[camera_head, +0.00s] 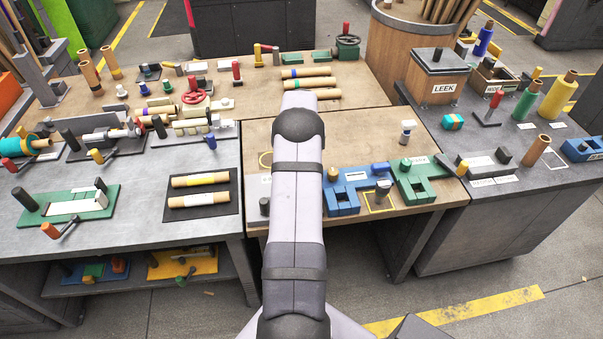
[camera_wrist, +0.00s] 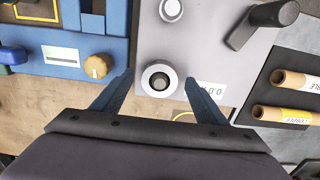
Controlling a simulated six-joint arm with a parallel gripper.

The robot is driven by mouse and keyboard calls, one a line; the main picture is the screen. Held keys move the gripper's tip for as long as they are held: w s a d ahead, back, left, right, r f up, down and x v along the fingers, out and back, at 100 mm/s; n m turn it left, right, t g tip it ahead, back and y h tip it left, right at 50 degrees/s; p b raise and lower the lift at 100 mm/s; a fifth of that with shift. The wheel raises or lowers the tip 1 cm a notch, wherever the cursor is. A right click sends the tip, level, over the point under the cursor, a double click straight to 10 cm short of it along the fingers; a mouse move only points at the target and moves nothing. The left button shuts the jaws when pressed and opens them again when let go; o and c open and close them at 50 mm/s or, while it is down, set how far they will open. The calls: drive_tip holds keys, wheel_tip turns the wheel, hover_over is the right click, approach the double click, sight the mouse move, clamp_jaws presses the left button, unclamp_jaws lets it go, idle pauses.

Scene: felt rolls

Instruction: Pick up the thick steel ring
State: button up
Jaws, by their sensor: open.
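A thick pale round ring with a dark centre (camera_wrist: 159,69) sits on a light grey plate (camera_wrist: 205,55) in the wrist view. I take it for the thick steel ring. My gripper (camera_wrist: 157,83) is open, with one blue-grey finger on each side of the ring. The fingers look apart from the ring; their height above it I cannot tell. A second, similar round piece (camera_wrist: 171,8) is on the same plate near the top edge. In the head view my arm hides the gripper and the ring.
A dark-handled lever (camera_wrist: 263,24) stands on the plate's right. Beyond it, a black mat (camera_wrist: 276,68) holds cardboard rolls. A blue fixture with a tan knob (camera_wrist: 97,66) lies left. A white label (camera_wrist: 206,92) and yellow ring outline (camera_wrist: 184,116) are close to the right finger.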

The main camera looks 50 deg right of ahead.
drive_tip(key=shift+f, duration=0.25)
clamp_jaws()
drive_tip(key=shift+r, duration=0.1)
wheel_tip(320, 180, up, 10)
drive_tip(key=b, duration=0.3)
idle(0.3)
drive_tip(key=shift+f+p, duration=0.45)
drive_tip(key=shift+f, duration=0.1)
idle(1.0)
